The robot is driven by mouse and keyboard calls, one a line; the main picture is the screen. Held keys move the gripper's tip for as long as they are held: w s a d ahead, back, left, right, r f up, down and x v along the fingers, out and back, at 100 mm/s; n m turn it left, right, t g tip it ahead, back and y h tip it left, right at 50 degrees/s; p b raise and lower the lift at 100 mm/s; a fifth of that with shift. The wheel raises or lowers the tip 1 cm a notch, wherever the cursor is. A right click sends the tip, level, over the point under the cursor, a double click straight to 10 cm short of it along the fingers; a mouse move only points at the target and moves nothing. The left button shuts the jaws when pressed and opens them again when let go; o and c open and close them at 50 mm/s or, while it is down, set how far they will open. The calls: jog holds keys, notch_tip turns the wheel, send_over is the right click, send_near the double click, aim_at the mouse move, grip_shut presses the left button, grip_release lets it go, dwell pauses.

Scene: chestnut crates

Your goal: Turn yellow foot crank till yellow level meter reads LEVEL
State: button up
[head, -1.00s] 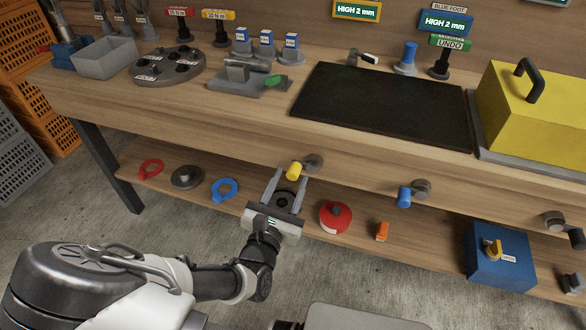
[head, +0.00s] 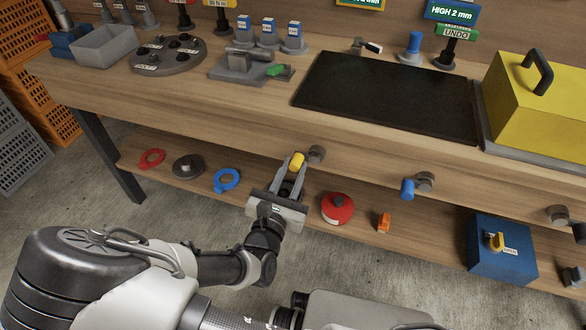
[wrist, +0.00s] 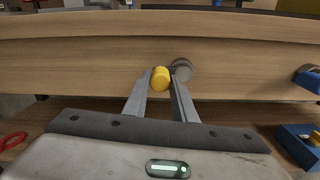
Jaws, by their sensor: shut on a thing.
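The yellow foot crank's grip (head: 298,160) sticks out from its grey round hub (head: 316,154) on the bench's front edge. The grip lies left of the hub and slightly below it. My gripper (head: 293,166) is shut on this yellow grip, one finger on either side. In the wrist view the yellow grip (wrist: 160,78) sits between the fingertips, with the hub (wrist: 182,69) behind the right finger. The yellow-framed level meter (head: 360,4) is cut off by the top edge of the head view; only the lower part of its text shows, apparently "2 mm".
A blue crank (head: 408,188) sits to the right on the same front edge. The blue-framed meter (head: 450,11) reads HIGH 2 mm.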

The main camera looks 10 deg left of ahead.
jog(key=n+p, duration=0.1)
jog(key=p, duration=0.1)
jog(key=n+p, duration=0.1)
jog(key=n, duration=0.1)
jog(key=shift+d+f+p, duration=0.2)
jog(key=shift+f+p, duration=0.1)
jog(key=shift+p, duration=0.1)
jog(key=shift+s+d+f+n+p, duration=0.1)
jog(key=shift+d+f+n+p, duration=0.4)
jog(key=shift+n+p, duration=1.05)
jog(key=shift+w+d+f+n+p, duration=0.1)
jog(key=shift+d+f+n+p, duration=0.4)
jog(key=shift+n, duration=2.1)
jog(key=shift+s+d+f+n+p, duration=0.1)
jog(key=shift+d+f+n+p, duration=0.4)
jog(key=shift+n+p, duration=1.05)
jog(key=shift+n+b, duration=0.45)
jog(key=shift+n, duration=0.15)
jog(key=o, duration=1)
jog(key=shift+o, duration=0.2)
